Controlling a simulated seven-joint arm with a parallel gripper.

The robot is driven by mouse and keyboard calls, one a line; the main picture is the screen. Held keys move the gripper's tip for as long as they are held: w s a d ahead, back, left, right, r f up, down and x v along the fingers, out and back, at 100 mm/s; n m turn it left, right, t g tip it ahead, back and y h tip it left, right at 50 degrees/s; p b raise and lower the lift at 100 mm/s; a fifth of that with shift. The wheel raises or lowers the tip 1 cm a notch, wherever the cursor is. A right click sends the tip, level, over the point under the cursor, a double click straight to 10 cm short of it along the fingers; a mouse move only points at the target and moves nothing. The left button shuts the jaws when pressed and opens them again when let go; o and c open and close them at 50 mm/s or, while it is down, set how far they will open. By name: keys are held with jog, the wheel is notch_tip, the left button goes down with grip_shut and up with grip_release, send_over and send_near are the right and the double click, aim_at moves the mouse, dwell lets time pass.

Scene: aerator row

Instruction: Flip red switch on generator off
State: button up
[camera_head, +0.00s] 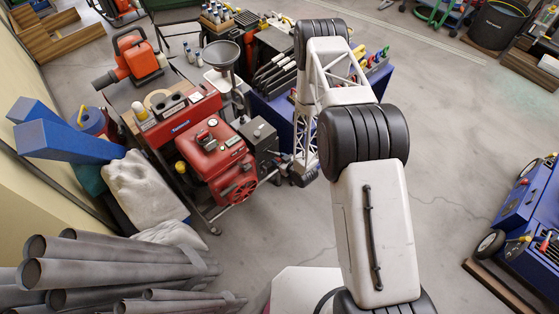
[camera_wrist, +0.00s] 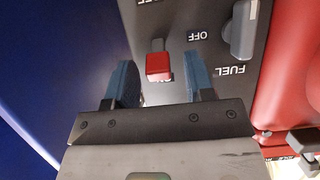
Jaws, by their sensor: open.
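In the wrist view, the red switch (camera_wrist: 158,66) sits on this grey panel (camera_wrist: 185,20), near the upside-down "OFF" print. My gripper (camera_wrist: 162,88) is open, its two blue fingers pointing at the panel on either side of the switch. I see a gap between the switch and each finger. Whether the fingertips touch the panel I cannot tell. In the head view, the fingers are too small to make out beside the generator.
A grey fuel knob (camera_wrist: 243,30) sits right of the switch on the panel. A blue tool cart (camera_head: 285,118) stands close behind the generator. Grey pipes (camera_head: 110,270) lie at the front left. Open floor is at centre right, with a blue machine (camera_head: 530,215) at the right edge.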

grip_shut()
dwell(0.3)
jog(key=shift+f, duration=0.1)
jog(key=shift+s+d+f+t+y, duration=0.1)
jog(key=shift+f+t+y, duration=0.35)
jog(key=shift+t+y, duration=0.45)
jog(key=shift+s+d+f+t+y, duration=0.1)
jog(key=shift+f+t+y, duration=0.4)
jog(key=shift+t+y, duration=0.4)
jog(key=shift+d+f+t+y, duration=0.1)
jog(key=shift+f+t+y, duration=0.35)
jog(key=shift+t+y, duration=0.45)
jog(key=shift+w+a+f+t+y, duration=0.1)
jog(key=shift+f+t+y, duration=0.3)
jog(key=shift+t+y, duration=0.3)
jog(key=shift+w+a+f+t+y, duration=0.1)
jog(key=shift+f+t+y, duration=0.25)
jog(key=shift+t+y, duration=0.35)
jog(key=shift+s, duration=0.1)
